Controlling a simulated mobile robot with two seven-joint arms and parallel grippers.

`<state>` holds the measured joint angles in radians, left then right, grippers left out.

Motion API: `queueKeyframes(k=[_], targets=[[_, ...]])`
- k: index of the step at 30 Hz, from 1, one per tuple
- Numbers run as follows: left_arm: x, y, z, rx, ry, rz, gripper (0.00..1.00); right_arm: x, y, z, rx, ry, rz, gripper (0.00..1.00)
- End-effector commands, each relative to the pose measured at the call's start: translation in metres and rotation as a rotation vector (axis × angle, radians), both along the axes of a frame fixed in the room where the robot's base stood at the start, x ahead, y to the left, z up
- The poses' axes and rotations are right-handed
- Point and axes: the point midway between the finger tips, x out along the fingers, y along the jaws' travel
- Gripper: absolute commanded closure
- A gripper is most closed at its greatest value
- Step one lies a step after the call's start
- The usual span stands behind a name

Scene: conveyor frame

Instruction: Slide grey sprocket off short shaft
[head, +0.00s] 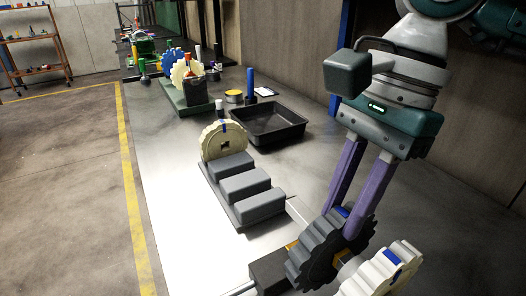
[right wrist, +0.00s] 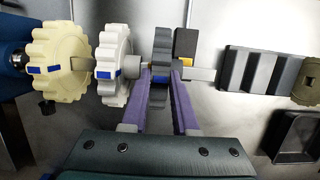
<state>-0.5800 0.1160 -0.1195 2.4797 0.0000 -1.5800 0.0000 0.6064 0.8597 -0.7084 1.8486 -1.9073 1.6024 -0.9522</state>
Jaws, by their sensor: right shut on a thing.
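The dark grey sprocket (head: 303,274) stands upright at the bottom of the head view; it also shows in the right wrist view (right wrist: 161,70). My right gripper (head: 352,222) reaches down from above and is shut on this sprocket, with its purple fingers (right wrist: 160,82) on either side of it. A pale shaft (right wrist: 200,74) sticks out from the sprocket toward the grey rack. The sprocket's bore is hidden, so I cannot tell how far the sprocket sits on the shaft. My left gripper is not in view.
A white sprocket (head: 388,274) stands close beside the grey one, and a cream sprocket (right wrist: 60,64) is beyond it. A dark block (head: 268,274) is close by. A grey slotted rack (head: 229,211), another cream sprocket (head: 212,146) and a black tray (head: 270,137) stand farther off.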

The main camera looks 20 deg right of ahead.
Motion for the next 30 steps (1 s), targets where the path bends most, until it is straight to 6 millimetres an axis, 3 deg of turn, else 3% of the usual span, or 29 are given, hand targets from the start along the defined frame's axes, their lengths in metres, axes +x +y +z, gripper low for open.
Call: queueKeyframes(k=[3, 17, 30], targets=[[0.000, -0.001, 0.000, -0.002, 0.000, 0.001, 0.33, 0.000, 0.000, 0.000, 0.000, 0.000, 0.000, 1.00], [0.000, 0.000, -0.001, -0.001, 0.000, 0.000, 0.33, 0.002, 0.000, 0.000, 0.001, -0.002, 0.000, 1.00], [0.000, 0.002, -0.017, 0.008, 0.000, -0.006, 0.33, 0.026, 0.002, -0.001, 0.001, -0.003, -0.001, 1.00]])
